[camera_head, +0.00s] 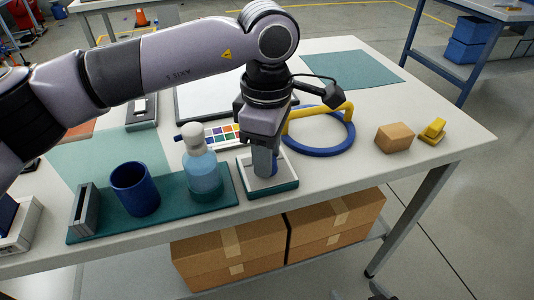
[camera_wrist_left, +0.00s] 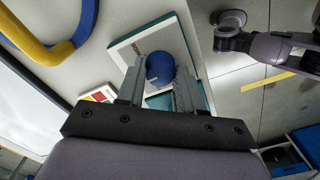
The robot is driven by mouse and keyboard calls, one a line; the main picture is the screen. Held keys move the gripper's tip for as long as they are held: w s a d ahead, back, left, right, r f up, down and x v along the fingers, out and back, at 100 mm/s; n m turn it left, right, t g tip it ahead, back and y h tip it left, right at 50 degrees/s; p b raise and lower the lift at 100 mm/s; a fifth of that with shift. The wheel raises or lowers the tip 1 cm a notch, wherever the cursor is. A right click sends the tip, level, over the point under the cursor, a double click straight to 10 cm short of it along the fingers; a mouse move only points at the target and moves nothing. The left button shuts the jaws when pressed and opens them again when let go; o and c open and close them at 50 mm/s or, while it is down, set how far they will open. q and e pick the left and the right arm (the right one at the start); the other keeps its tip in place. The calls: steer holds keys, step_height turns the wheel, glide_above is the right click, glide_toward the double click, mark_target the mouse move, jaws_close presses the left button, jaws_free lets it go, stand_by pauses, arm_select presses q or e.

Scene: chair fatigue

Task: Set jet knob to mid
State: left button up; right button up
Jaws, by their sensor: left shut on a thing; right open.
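The jet knob appears to be the round blue knob (camera_wrist_left: 160,68) in the left wrist view. It stands on a white panel (camera_wrist_left: 130,42) with a teal edge and small dark lettering that I cannot read. The panel (camera_head: 284,181) also shows near the table's front edge in the head view. My left gripper (camera_head: 265,168) points down over it. Its two grey fingers are shut on the knob, one on each side. They hide most of the knob in the head view. My right gripper (camera_wrist_left: 229,20) shows small, off the table, in the left wrist view.
A bottle (camera_head: 203,172), a blue cup (camera_head: 135,189) and a grey slotted holder (camera_head: 84,211) stand left of the panel on a teal mat. A blue ring with a yellow handle (camera_head: 333,140) lies close right. A brown block (camera_head: 394,138) and yellow piece (camera_head: 432,131) lie farther right.

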arm_select(q)
steer(key=shift+m, duration=0.3)
steer(key=o, duration=1)
steer(key=shift+o, duration=0.2)
steer(key=shift+r, duration=0.1)
step_height(320, 180, up, 7)
steer(key=shift+r, duration=0.1)
steer(key=shift+s, duration=0.1)
